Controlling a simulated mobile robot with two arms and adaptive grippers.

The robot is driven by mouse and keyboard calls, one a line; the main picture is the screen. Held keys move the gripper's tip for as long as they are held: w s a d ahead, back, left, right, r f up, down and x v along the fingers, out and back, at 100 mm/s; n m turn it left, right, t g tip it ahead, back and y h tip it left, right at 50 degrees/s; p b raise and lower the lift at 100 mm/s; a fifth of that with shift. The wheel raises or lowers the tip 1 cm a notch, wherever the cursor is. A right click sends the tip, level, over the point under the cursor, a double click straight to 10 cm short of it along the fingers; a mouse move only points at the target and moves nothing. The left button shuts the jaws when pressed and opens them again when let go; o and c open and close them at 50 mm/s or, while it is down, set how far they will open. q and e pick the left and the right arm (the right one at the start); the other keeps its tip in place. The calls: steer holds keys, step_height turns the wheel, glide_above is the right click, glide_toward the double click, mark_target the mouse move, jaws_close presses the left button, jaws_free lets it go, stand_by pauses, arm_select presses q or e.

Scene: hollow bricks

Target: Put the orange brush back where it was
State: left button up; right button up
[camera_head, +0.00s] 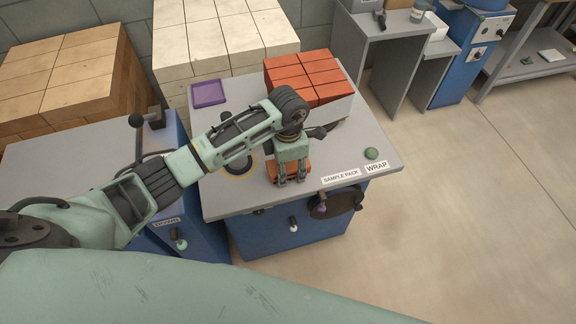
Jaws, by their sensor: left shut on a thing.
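My left gripper (289,180) reaches down over the grey table top (225,196) near its front edge. It is shut on an orange thing (274,174) that looks like the orange brush. The fingers and wrist hide much of it, so its bristles and full shape do not show. I cannot tell whether it touches the table top. My right gripper is not in view.
Red bricks (304,73) stand at the table's back right. A purple tray (208,93) lies at the back left. A green object (371,153) sits near the "WRAP" label (377,167). A yellow-edged dark ring (238,170) lies left of the gripper. Pale blocks (222,38) stand behind.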

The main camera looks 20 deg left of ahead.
mark_target(288, 164)
arm_select(q)
steer(key=shift+f, duration=0.15)
steer(key=o, duration=1.1)
steer(key=shift+o, duration=0.2)
steer(key=shift+r, duration=0.35)
step_height(288, 164, up, 11)
steer(key=shift+f+b, duration=0.15)
steer(key=shift+b, duration=1.05)
steer(key=shift+r, duration=0.5)
